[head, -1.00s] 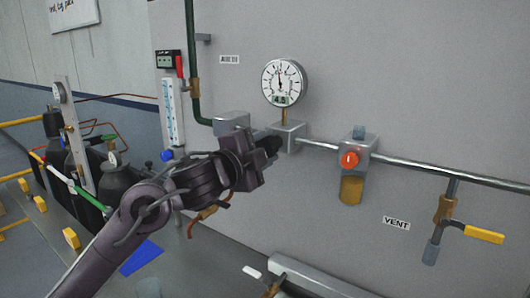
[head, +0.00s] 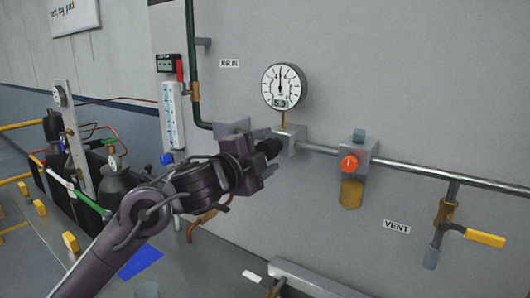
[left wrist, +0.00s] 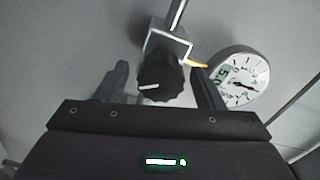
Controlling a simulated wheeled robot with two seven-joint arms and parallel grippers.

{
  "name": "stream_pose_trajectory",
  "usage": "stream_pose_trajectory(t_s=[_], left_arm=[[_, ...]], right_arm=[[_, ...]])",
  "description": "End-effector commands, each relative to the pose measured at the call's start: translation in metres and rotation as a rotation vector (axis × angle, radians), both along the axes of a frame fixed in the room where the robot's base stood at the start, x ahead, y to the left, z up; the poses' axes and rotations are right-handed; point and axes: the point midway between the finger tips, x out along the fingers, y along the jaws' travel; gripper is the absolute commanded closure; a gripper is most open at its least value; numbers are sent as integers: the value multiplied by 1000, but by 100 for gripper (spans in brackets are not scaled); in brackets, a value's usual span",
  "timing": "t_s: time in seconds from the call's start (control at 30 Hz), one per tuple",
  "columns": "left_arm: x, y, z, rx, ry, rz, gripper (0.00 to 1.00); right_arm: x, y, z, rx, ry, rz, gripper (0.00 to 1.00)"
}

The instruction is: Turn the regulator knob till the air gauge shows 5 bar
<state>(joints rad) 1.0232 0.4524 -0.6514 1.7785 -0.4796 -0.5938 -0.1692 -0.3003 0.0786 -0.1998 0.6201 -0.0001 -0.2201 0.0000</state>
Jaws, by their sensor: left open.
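The air gauge (head: 284,86) is a round white dial on the wall pipe. Its green display reads 5.0 and its needle points about straight up in the head view; it also shows at the right in the left wrist view (left wrist: 238,78). The black regulator knob (left wrist: 160,78) sits on a grey block, its white mark pointing left in the wrist view. In the head view the knob (head: 271,148) is just beyond my left gripper (head: 260,156). The gripper is open, its fingers (left wrist: 161,86) on either side of the knob with visible gaps. My right gripper is not in view.
A valve with an orange-red button (head: 349,164) is to the right on the pipe. A yellow-handled vent valve (head: 484,237) hangs further right. A green pipe (head: 192,70) runs down on the left. Gas cylinders (head: 113,184) stand at far left.

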Motion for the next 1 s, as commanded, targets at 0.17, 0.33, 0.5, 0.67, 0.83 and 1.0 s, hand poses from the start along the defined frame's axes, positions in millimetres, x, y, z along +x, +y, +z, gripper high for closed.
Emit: stream_pose_trajectory(t_s=[0.17,0.33,0.5,0.67,0.83,1.0], left_arm=[[-12,9,-1,0,-2,1,38],[-37,26,-2,2,-3,1,38],[-57,39,-1,2,-1,1,38],[-64,43,-1,2,0,1,38],[-65,44,-1,1,1,1,38],[-65,43,-6,-10,13,5,38]], right_arm=[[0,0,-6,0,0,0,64],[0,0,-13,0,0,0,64],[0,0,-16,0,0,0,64],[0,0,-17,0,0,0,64],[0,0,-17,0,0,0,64],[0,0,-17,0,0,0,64]])
